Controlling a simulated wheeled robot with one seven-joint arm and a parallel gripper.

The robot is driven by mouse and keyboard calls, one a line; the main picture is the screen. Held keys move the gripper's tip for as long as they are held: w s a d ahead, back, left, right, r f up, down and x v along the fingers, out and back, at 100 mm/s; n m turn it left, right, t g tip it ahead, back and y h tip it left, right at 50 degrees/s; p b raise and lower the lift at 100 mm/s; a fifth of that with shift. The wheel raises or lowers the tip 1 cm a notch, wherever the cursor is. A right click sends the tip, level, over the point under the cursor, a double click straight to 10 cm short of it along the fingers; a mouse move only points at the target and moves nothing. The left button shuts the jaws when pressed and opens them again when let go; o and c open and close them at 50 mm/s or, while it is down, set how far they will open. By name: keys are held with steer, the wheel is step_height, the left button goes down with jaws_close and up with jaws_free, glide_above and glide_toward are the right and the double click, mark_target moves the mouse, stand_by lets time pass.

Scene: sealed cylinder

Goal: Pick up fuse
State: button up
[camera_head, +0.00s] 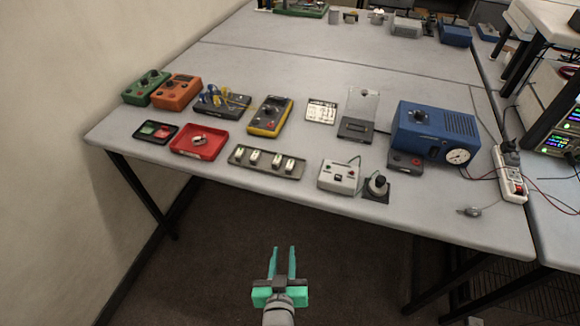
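My gripper (284,250) is at the bottom centre, with two teal fingers pointing up the picture and a gap between them. It is open and empty, over the floor in front of the table's near edge, apart from everything on the table. I cannot tell for certain which thing is the fuse. A small metallic piece (198,140) lies in a red tray (183,152) at the table's left front. A grey rack (237,161) to its right holds several small pale upright pieces (277,159). These are too small to make out clearly.
On the table (228,181) stand a yellow multimeter (271,117), an orange box (176,91), a white box with a knob (338,178) and a blue machine with a gauge (430,121). A power strip (511,174) and loose wires lie at the right.

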steer(key=w+r+m+h, duration=0.1)
steer(key=w+r+m, duration=0.1)
steer(key=w+r, duration=0.6)
steer(key=m+g+h, duration=0.2)
glide_toward(289, 165)
steer(key=x, duration=0.8)
steer(key=shift+w+d+f, duration=0.1)
steer(key=shift+w+f, duration=0.05)
steer(key=shift+w, duration=0.1)
jaws_close()
